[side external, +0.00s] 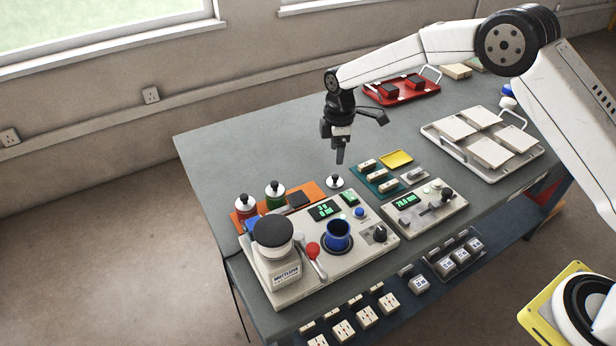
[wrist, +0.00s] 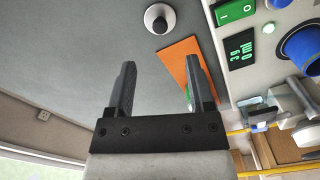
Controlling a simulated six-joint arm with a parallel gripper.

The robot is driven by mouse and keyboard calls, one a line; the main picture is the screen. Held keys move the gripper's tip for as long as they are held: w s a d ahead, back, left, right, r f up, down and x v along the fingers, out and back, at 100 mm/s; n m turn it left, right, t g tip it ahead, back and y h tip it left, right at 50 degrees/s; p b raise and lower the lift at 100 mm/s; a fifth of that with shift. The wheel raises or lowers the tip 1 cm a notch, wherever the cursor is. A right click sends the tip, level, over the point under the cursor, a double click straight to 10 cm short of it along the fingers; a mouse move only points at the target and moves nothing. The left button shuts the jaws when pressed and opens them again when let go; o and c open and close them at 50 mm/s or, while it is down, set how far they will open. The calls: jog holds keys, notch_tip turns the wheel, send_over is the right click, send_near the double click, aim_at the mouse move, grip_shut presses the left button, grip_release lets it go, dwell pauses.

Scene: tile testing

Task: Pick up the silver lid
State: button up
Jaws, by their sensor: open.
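The silver lid (side external: 335,182) is a small round disc with a black knob. It lies on the grey table just behind the machine with the green displays, at the right end of the orange mat. In the wrist view the lid (wrist: 151,21) is near the top edge, beyond the fingertips. My gripper (side external: 339,150) is above and a little behind the lid, apart from it, pointing down. In the wrist view my gripper (wrist: 158,72) has its two fingers spread with nothing between them.
The large machine (side external: 352,262) carries a blue cup (side external: 338,234) and a red-knobbed lever. Red (side external: 245,209) and green (side external: 275,195) bottles stand on the orange mat (side external: 305,190). A tray of tiles (side external: 437,129) is at right. The table's back left is clear.

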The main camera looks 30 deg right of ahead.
aim_at(335, 176)
jog(key=shift+f, duration=0.15)
jog(key=shift+f, duration=1.2)
jog(key=shift+f, duration=0.1)
jog(key=shift+f, duration=2.45)
grip_shut()
